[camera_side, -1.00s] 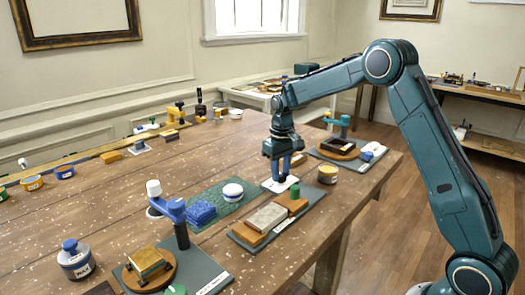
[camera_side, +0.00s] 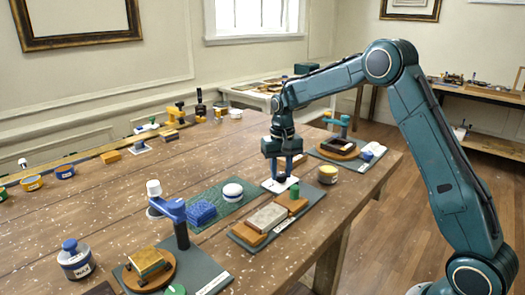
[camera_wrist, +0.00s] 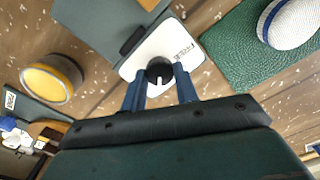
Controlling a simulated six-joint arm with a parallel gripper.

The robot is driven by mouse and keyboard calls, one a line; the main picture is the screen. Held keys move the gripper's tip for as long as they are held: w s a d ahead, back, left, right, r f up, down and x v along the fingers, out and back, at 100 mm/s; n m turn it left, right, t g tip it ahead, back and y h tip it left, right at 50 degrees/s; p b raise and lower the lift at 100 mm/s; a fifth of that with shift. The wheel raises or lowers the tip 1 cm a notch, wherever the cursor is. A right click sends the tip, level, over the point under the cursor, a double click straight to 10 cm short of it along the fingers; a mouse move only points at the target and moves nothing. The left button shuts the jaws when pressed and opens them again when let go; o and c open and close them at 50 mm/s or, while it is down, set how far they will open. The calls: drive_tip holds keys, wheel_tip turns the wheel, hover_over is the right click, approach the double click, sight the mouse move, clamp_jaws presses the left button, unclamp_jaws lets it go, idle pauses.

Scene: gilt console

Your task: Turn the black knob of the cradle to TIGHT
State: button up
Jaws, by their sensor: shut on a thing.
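The black knob (camera_wrist: 159,69) sits on a white plate (camera_wrist: 149,49) in the wrist view. A white mark on the knob points toward my gripper's body. The word FREE is printed on the plate to the right of the knob; I see no TIGHT label. My gripper (camera_wrist: 160,82) is shut on the knob, with one blue finger on each side. In the side view my gripper (camera_side: 283,179) points down over the white plate (camera_side: 267,184), and the knob is a small dark shape between the fingertips.
A green mat (camera_side: 226,210) with a white round pot (camera_side: 232,192) lies to the left. A yellow-banded tin (camera_side: 328,174) stands to the right, near the table edge.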

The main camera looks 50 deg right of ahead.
sight(281, 174)
drive_tip(key=o, duration=1)
drive_tip(key=shift+r, duration=0.1)
wheel_tip(281, 174, up, 14)
drive_tip(key=shift+f, duration=0.15)
idle(0.3)
